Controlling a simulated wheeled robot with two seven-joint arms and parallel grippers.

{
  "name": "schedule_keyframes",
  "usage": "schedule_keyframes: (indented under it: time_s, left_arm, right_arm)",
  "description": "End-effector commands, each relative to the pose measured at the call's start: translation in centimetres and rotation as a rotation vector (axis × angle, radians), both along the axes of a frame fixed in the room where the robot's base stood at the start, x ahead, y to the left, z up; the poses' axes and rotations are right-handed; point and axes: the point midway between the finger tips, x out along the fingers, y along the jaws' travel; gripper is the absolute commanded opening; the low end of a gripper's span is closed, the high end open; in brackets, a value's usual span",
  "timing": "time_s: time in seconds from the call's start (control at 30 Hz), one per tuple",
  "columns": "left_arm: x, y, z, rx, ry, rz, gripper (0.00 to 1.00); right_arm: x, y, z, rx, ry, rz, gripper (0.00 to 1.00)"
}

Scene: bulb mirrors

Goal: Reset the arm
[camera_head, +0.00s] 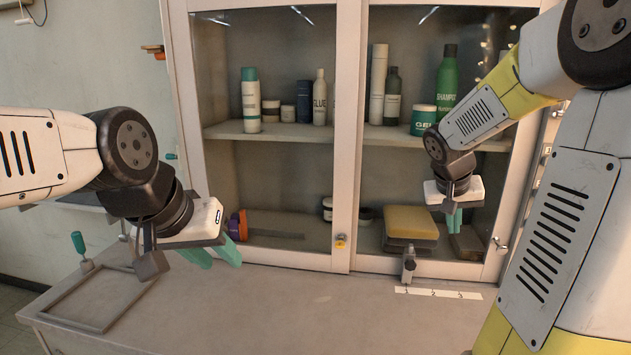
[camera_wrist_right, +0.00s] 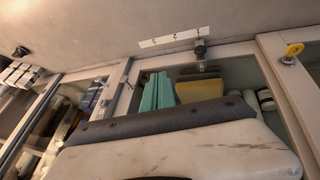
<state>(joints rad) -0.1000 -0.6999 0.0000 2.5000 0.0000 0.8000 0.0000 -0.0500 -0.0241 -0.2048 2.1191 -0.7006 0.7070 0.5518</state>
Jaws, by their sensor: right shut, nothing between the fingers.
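My left gripper (camera_head: 211,256) hangs over the worktop at the left, in front of the cabinet's left part. Its teal fingertips point down and partly overlap, so their gap is unclear, and I see nothing held. My right gripper (camera_head: 454,221) is in front of the cabinet's right part, pointing down with its teal fingers together and empty. Its shut fingers also show in the right wrist view (camera_wrist_right: 157,91). My right arm bends in from the right edge of the head view.
The white-framed cabinet (camera_head: 347,135) holds bottles and jars on its shelf. A yellow sponge block (camera_head: 410,222) lies low inside, left of my right gripper. A numbered strip (camera_head: 437,293) and a small dark fixture (camera_head: 408,265) are on the worktop (camera_head: 300,320), whose front middle is clear.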

Motion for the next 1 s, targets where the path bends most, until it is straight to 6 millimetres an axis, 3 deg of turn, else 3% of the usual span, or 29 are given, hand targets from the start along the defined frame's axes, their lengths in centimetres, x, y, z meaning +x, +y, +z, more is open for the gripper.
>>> schedule_keyframes:
  time_s: [0.1, 0.3, 0.5, 0.7, 1.0]
  left_arm:
    - [0.0, 0.0, 0.0, 0.000, 0.000, 0.000, 0.36]
    - [0.0, 0.0, 0.0, 0.000, 0.000, 0.000, 0.36]
    - [0.0, 0.0, 0.0, 0.000, 0.000, 0.000, 0.36]
    - [0.0, 0.0, 0.0, 0.000, 0.000, 0.000, 0.36]
    - [0.0, 0.0, 0.0, 0.000, 0.000, 0.000, 0.36]
  right_arm:
    - [-4.3, 4.9, 2.3, 0.112, -0.038, 0.081, 0.00]
    - [-11.6, 12.5, 4.5, 0.268, -0.094, 0.249, 0.00]
    - [-16.5, 17.5, 5.1, 0.357, -0.143, 0.381, 0.00]
    - [-18.0, 19.0, 5.1, 0.382, -0.157, 0.426, 0.00]
    - [-18.0, 19.0, 5.1, 0.383, -0.158, 0.425, 0.00]
